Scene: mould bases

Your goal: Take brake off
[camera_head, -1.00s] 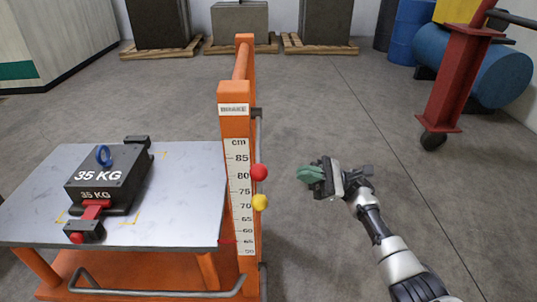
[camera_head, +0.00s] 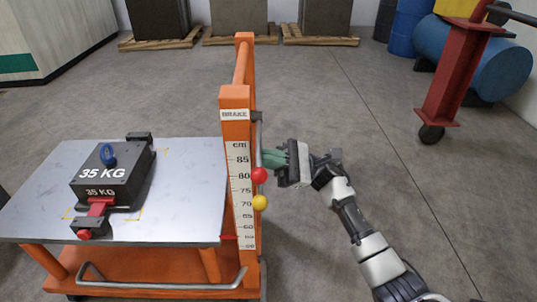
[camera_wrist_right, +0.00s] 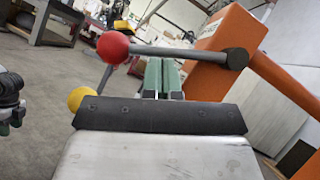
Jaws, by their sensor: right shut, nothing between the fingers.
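The orange post (camera_head: 235,118) of the trolley carries a BRAKE label and a cm scale. On its right side a thin grey brake lever (camera_head: 258,142) hangs down to a red ball (camera_head: 260,175). The lever and red ball (camera_wrist_right: 113,47) also show in the right wrist view. A yellow ball (camera_head: 260,202) sits below. My right gripper (camera_head: 268,158) is shut and empty, its green fingertips beside the lever just above the red ball. In the wrist view its fingers (camera_wrist_right: 163,72) reach the rod; contact is unclear. A dark part with green, seemingly my left gripper (camera_wrist_right: 10,110), is cut off.
A black 35 KG weight (camera_head: 112,172) is held by a red clamp on the trolley's grey top (camera_head: 185,205). A red wheeled stand (camera_head: 452,75) and blue barrels (camera_head: 495,70) are at the right. The floor right of the post is open.

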